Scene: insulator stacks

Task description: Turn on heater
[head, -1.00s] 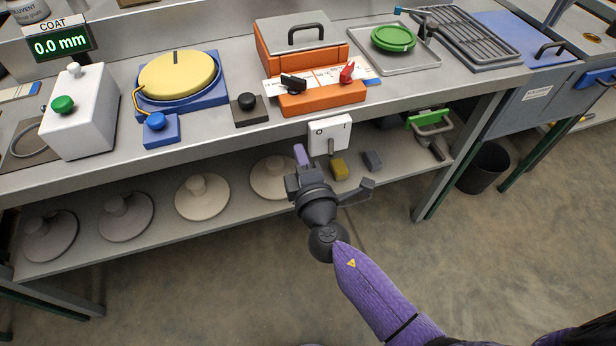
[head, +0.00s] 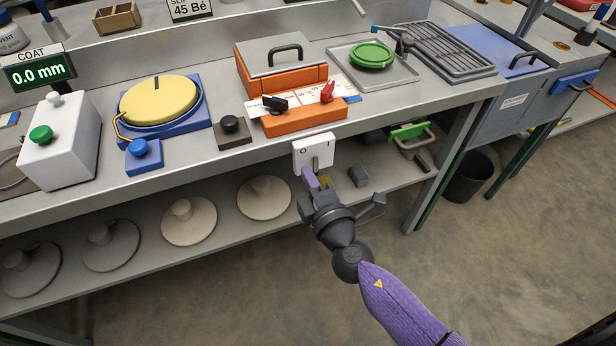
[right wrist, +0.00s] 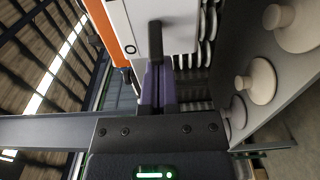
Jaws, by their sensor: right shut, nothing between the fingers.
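The orange heater box (head: 283,78) with a grey lid and black handle stands on the bench. Its front panel carries a black knob (head: 275,104) and a red knob (head: 328,92). A white switch box (head: 314,150), marked O and I, hangs at the bench's front edge below the heater; it fills the top of the right wrist view (right wrist: 180,22). Its dark lever (right wrist: 155,42) sticks out; which mark it is set to I cannot tell. My right gripper (head: 311,180) is shut and empty, its purple fingers (right wrist: 158,88) just below the lever. Contact is unclear. My left gripper is out of view.
The bench edge and the lower shelf with several pale insulator discs (head: 190,222) lie close to my right gripper. A yellow block, a dark block (head: 358,176) and a green-handled tool (head: 410,132) are on the shelf behind. The floor in front is clear.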

